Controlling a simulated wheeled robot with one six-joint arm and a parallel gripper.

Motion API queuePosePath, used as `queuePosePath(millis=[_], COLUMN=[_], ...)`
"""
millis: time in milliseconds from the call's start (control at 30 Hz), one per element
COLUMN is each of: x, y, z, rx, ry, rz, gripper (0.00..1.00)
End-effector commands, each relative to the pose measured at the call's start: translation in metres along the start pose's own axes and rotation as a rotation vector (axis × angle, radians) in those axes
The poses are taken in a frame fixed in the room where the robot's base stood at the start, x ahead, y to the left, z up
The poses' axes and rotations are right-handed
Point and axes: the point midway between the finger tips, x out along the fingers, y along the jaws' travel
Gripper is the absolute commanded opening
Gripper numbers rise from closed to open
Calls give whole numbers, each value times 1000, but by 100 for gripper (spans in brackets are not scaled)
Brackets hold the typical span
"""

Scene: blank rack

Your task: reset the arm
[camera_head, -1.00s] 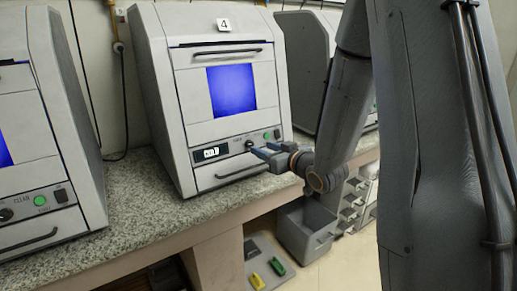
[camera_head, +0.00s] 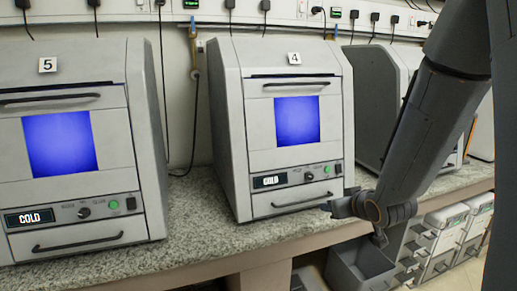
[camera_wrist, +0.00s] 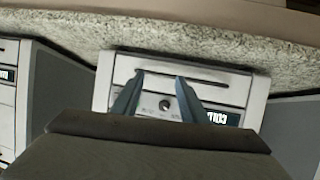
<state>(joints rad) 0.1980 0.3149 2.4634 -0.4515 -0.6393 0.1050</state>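My gripper (camera_head: 338,207) is in front of the lower right of machine 4 (camera_head: 240,150), near the level of its bottom drawer handle. In the wrist view my gripper (camera_wrist: 159,76) has two blue-grey fingers standing apart, with nothing between them. Through the gap I see the machine's dark knob (camera_wrist: 165,104) and its panel upside down. The fingers look apart from the knob. Machine 4's display (camera_head: 270,181) reads COLD, and its blue window (camera_head: 297,121) is lit.
Machine 5 (camera_head: 75,205) stands to the left, also showing COLD. Another grey machine (camera_head: 372,105) is behind my arm. The speckled counter (camera_head: 205,215) runs beneath them. A grey bin (camera_head: 345,270) and drawer units (camera_head: 450,235) are below at the right.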

Motion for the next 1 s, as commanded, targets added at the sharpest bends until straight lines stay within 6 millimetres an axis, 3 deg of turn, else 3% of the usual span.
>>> queuePosePath(millis=[167,300,500,700,1000], x=[-34,-76,-144,-183,-189], y=[-10,-28,-65,-87,-91], z=[48,88,130,147,150], rx=[40,89,158,193,198], ry=[-288,-523,-811,-958,-980], rz=[64,81,55,23,18], gripper=[39,39,39,39,39])
